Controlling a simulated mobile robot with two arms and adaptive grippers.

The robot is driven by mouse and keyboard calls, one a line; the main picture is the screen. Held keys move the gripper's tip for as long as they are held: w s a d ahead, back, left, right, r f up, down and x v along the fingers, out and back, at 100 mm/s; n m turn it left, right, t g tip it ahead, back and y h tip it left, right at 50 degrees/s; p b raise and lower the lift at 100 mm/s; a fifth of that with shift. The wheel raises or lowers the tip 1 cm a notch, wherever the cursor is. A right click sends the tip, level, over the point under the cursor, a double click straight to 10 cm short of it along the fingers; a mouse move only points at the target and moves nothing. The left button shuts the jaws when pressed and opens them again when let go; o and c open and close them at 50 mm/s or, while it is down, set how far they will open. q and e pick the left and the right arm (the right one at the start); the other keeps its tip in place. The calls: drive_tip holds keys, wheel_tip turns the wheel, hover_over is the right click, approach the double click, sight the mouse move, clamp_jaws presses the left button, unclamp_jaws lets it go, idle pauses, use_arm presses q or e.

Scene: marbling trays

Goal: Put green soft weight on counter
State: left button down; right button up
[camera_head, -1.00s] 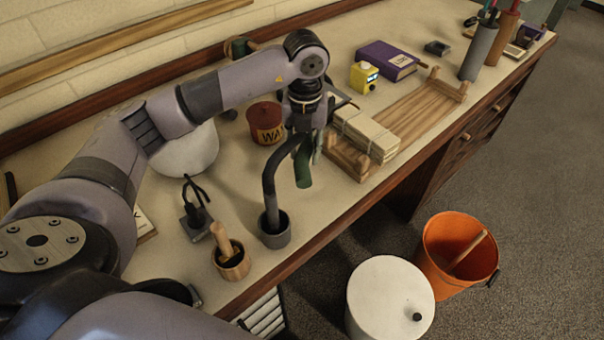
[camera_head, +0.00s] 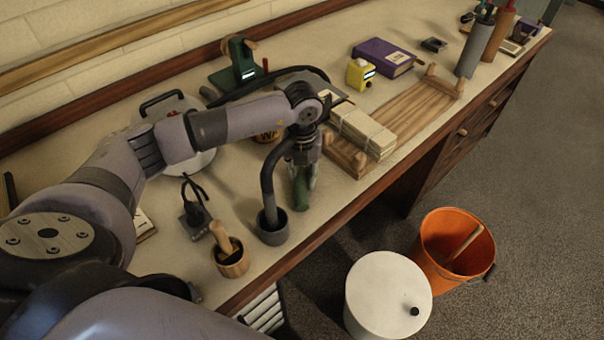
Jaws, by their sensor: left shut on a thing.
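The green soft weight (camera_head: 301,192) is a dark green piece held under my left gripper (camera_head: 304,172). The gripper points down over the counter (camera_head: 335,204), near its front edge. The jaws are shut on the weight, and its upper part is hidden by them. The weight's lower end is at or just above the counter; I cannot tell whether it touches. It is right of a grey cup (camera_head: 273,234) with a dark bent handle standing in it. My right gripper is not in view.
A wooden mortar (camera_head: 231,262) with a pestle stands left of the grey cup. Bundled pale blocks (camera_head: 364,132) lie on a wooden rack to the right. A purple box (camera_head: 383,57) and yellow device (camera_head: 359,74) stand behind. A white lidded bin (camera_head: 385,295) and orange bucket (camera_head: 452,250) are on the floor.

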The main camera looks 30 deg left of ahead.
sight(302, 175)
use_arm(q)
drive_tip(key=shift+f, duration=0.15)
drive_tip(key=c, duration=1.2)
unclamp_jaws()
drive_tip(key=shift+r, duration=0.2)
wheel_tip(302, 175, up, 12)
drive_tip(key=b, duration=0.1)
